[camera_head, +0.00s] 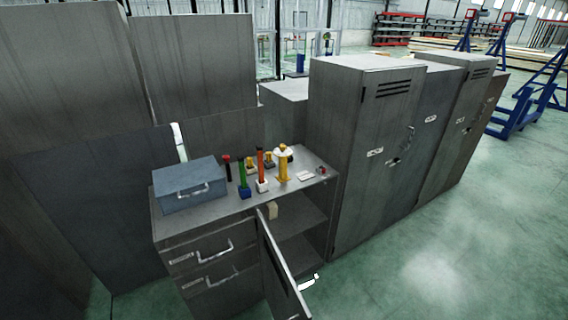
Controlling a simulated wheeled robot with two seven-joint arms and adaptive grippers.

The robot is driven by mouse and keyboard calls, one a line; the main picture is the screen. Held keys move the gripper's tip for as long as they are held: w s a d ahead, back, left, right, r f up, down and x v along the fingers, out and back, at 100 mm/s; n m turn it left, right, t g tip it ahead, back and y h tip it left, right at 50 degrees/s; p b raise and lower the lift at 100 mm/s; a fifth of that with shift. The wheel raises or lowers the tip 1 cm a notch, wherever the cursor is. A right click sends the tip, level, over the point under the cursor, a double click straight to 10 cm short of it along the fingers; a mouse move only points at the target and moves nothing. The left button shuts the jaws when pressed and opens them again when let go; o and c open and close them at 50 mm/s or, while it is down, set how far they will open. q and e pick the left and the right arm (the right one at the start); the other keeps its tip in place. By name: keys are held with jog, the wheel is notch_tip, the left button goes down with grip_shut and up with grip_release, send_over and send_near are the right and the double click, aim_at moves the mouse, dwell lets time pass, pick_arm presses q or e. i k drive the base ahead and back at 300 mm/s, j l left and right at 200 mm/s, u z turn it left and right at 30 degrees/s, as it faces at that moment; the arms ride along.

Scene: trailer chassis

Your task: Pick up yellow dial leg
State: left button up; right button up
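A yellow upright leg (283,168) stands on top of the grey cabinet (218,208), toward its right part. A pale round piece that looks like a dial is at its top, with a dark part beside it. Two smaller yellow pieces stand behind and to its left, partly hidden by an orange-red upright post (261,165) on a white base. No gripper of mine can be made out in this view.
A blue-grey toolbox (188,185) is on the cabinet's left. A green post (243,178) on a blue base and a dark red-topped post (227,168) stand mid-top. The cabinet door (280,268) hangs open in front. Tall lockers (360,150) stand close on the right.

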aim_at(283, 176)
jog(key=i+l, duration=0.1)
jog(key=l, duration=0.3)
jog(key=i+l+u, duration=0.1)
jog(key=l, duration=0.35)
jog(key=i+l, duration=0.1)
jog(key=l, duration=0.3)
jog(key=i+l, duration=0.15)
jog(key=l, duration=0.15)
jog(key=i+l+u, duration=0.15)
jog(key=l, duration=0.15)
jog(key=i+l, duration=0.1)
jog(key=l, duration=0.25)
jog(key=i+l+u, duration=0.15)
jog(key=i+l, duration=0.3)
jog(key=i+l+u, duration=0.1)
jog(key=i+l, duration=0.3)
jog(key=l, duration=0.15)
